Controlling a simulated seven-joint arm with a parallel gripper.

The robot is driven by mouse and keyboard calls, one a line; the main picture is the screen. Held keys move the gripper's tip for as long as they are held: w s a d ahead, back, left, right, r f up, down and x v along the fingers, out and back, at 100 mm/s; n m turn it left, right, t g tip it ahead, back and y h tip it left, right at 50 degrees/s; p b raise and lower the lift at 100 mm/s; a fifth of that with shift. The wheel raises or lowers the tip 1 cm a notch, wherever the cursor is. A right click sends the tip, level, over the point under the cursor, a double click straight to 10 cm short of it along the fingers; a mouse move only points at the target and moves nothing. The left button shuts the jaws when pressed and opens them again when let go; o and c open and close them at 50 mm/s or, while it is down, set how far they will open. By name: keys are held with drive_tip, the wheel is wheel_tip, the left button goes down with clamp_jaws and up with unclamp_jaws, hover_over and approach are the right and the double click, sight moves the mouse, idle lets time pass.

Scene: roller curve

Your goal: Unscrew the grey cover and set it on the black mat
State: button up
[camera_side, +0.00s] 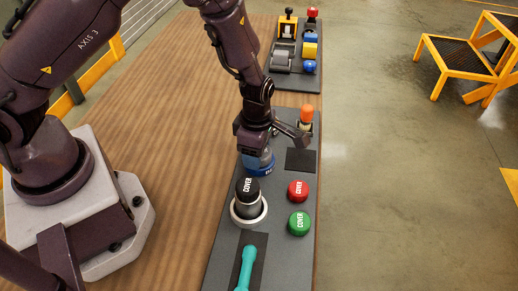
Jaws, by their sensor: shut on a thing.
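My gripper (264,146) points down over the panel, shut on a greyish cylindrical piece (257,161), which appears to be the grey cover. The fingers and wrist hide much of it. A blue part with white lettering (263,171) shows directly below it; I cannot tell whether the two are touching or apart. The black mat (300,161) is a bare dark square on the panel, just right of my gripper.
On the grey panel (222,257) are a black cover (247,187) on a ringed post, red (298,190) and green (299,223) covers, a teal handle (247,268) and an orange-topped part (306,114). Another panel (297,80) with several parts stands behind. Wooden table (165,120) is clear at left.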

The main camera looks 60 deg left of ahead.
drive_tip(key=shift+s+d, duration=0.15)
drive_tip(key=shift+d, duration=0.25)
drive_tip(key=shift+r, duration=0.15)
drive_tip(key=shift+c, duration=1.2)
drive_tip(key=shift+w+a+r, duration=0.1)
drive_tip(key=shift+r, duration=0.65)
drive_tip(key=shift+w+a+r, duration=0.1)
drive_tip(key=shift+r, duration=0.6)
drive_tip(key=shift+r, duration=1.5)
